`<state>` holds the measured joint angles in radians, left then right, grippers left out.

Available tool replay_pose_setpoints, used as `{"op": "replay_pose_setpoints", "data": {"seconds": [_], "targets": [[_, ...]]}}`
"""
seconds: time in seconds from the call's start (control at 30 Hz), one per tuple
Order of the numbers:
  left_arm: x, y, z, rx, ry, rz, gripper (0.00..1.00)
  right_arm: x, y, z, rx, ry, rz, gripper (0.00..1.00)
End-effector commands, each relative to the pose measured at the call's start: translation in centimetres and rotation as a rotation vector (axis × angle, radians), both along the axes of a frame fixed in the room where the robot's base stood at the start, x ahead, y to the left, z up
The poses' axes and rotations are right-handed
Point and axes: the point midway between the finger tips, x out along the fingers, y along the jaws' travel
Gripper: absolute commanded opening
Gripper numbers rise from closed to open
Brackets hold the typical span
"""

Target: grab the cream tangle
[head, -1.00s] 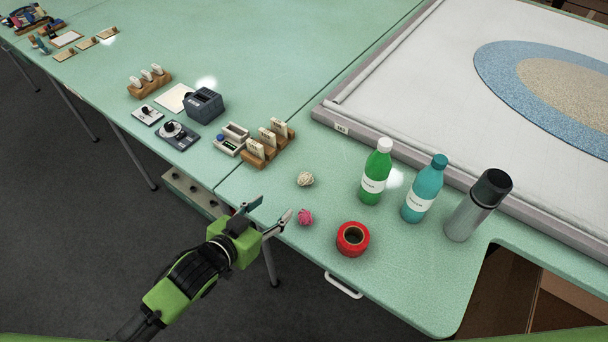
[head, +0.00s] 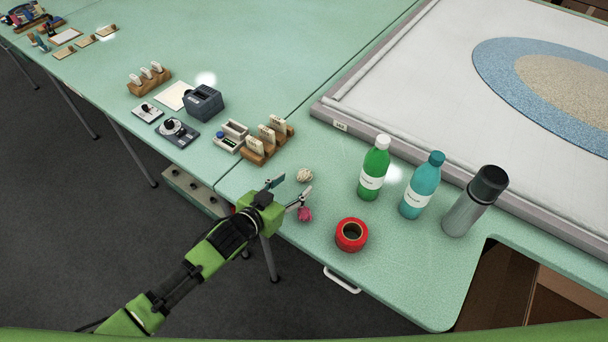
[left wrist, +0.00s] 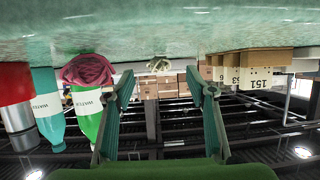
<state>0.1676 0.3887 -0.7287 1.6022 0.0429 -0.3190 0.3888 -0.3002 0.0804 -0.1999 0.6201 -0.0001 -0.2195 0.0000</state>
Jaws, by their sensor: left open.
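The cream tangle (head: 304,176) is a small ball of pale yarn on the green table. My left gripper (head: 289,189) is open and empty, low over the table's front edge. The cream tangle is just beyond the fingertips, apart from them. In the upside-down left wrist view the cream tangle (left wrist: 158,64) shows between the open fingers (left wrist: 160,87), farther off. My right gripper is not in view.
A red tape roll (head: 352,235), green bottle (head: 374,169), teal bottle (head: 421,187) and grey flask (head: 473,202) stand to the right. Wooden card holders (head: 258,152) stand to the left.

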Motion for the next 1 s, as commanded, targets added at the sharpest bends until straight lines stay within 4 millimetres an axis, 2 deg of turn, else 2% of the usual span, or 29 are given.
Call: {"op": "replay_pose_setpoints", "data": {"seconds": [0.3, 0.67, 0.7, 0.8, 0.83, 1.0], "targets": [[3.2, -2.1, -1.5, 0.0, -0.001, 0.0, 0.51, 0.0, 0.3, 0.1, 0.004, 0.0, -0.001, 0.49], [3.9, -2.5, -1.9, 0.0, 0.0, -0.001, 0.51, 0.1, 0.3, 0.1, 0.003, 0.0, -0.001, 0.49], [3.9, -2.5, -1.9, 0.0, 0.0, -0.001, 0.48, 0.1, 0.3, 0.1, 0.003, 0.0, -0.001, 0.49], [3.8, -2.5, -1.9, 0.0, 0.0, -0.001, 0.25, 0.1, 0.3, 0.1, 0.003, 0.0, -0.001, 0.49], [3.8, -2.5, -1.9, 0.0, 0.0, -0.001, 0.22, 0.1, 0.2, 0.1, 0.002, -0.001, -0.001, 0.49], [3.8, -2.5, -1.9, 0.0, 0.0, -0.001, 0.22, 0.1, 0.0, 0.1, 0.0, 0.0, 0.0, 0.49]]}}
